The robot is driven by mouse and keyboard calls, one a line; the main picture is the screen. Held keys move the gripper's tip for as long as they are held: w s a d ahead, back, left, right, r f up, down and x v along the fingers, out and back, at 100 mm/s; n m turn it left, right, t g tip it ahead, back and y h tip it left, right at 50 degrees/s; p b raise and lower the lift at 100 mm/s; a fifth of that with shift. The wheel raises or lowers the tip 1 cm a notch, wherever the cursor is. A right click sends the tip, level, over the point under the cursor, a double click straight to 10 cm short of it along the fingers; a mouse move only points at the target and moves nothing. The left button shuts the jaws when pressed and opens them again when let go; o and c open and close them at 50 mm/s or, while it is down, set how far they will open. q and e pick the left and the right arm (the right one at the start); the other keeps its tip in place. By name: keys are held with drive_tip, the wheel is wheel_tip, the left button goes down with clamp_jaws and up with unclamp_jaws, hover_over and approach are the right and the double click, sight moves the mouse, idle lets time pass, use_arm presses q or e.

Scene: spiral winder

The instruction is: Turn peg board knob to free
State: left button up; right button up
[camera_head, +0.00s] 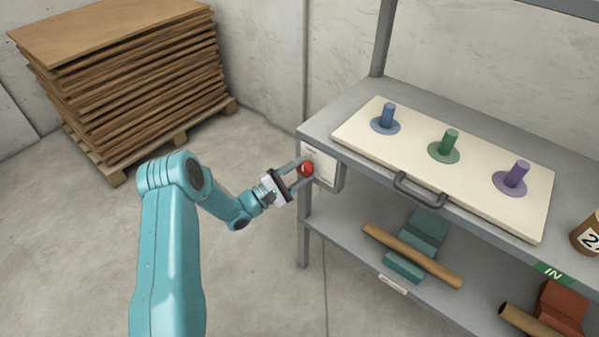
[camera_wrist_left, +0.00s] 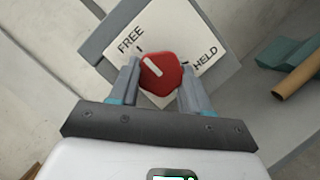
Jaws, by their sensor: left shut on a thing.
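The red knob (camera_head: 307,169) sits on a white plate at the left end of the shelf unit. In the left wrist view the knob (camera_wrist_left: 161,73) has a white pointer line, tilted up and left toward the FREE mark. The plate (camera_wrist_left: 205,35) reads FREE at left and HELD at right. My left gripper (camera_head: 299,173) is shut on the knob, with one finger on each side of it. The peg board (camera_head: 400,160) lies on the top shelf with a blue, a green and a purple peg. My right gripper is not in view.
A grey handle (camera_head: 419,190) is at the board's front edge. The lower shelf holds a brown tube (camera_head: 412,255) and teal blocks (camera_head: 428,228). A brown jar (camera_head: 587,235) stands at far right. Stacked boards (camera_head: 120,75) lie on a pallet at back left. The floor between is clear.

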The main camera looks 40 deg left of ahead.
use_arm(q)
drive_tip(key=o, duration=1.1)
drive_tip(key=shift+c, duration=0.2)
drive_tip(key=v, duration=1.6)
drive_tip(key=shift+s+a+f, duration=0.1)
